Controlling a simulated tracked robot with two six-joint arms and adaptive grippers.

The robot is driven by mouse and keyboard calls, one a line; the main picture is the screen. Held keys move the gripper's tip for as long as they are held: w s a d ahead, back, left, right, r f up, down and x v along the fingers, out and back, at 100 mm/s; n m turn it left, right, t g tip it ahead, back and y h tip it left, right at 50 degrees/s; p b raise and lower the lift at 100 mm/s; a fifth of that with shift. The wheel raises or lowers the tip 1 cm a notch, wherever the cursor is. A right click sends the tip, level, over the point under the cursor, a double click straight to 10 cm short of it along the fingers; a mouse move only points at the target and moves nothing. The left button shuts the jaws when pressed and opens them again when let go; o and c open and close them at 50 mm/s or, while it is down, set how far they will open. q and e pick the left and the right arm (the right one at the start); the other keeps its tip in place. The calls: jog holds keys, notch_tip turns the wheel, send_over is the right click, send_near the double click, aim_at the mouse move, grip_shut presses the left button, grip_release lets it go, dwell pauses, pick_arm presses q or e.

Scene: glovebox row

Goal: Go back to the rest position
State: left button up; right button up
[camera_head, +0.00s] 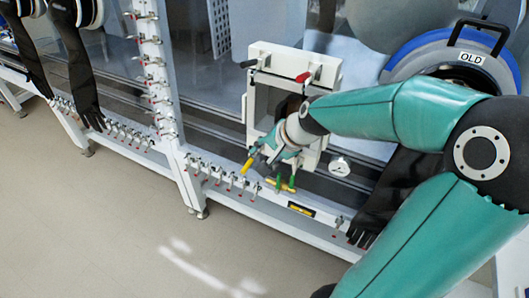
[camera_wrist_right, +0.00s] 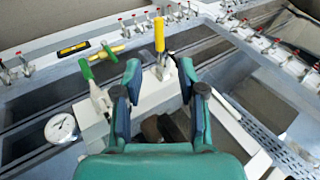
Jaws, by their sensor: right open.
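My right gripper (camera_head: 270,148) is in front of the white square hatch frame (camera_head: 250,110) on the glovebox row. In the right wrist view, its two blue-green fingers (camera_wrist_right: 160,78) stand apart with nothing held between them. A yellow-handled clamp (camera_head: 246,166) shows close to the fingertips in the head view. In the wrist view the yellow handle (camera_wrist_right: 159,35) stands upright beyond the fingers; whether they touch it I cannot tell. The lower part of the hatch opening is partly hidden by my right arm. My left gripper is not in view.
A green-handled clamp (camera_wrist_right: 86,69) and a round gauge (camera_head: 339,166) are close by the hatch. A red handle (camera_head: 303,77) tops its frame. A round port marked OLD (camera_head: 471,57) is behind my right arm. Black gloves (camera_head: 75,65) hang at left. The floor (camera_head: 90,220) is clear.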

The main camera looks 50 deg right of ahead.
dwell(0.4)
jog(key=w+a+f+n+g+y, duration=0.3)
jog(key=a+f+n+g+y, duration=0.1)
jog(key=a+f, duration=1.05)
jog(key=s+a+f+n+g, duration=0.1)
jog(key=s+a+f+n, duration=0.3)
jog(key=a+f, duration=0.3)
jog(key=s+a+f+n+g, duration=0.1)
jog(key=s+a+f+n, duration=0.3)
jog(key=f, duration=0.7)
jog(key=a+n, duration=0.2)
jog(key=a, duration=0.2)
jog(key=shift+s+a+f+y, duration=0.2)
jog(key=shift+s+a+y, duration=0.1)
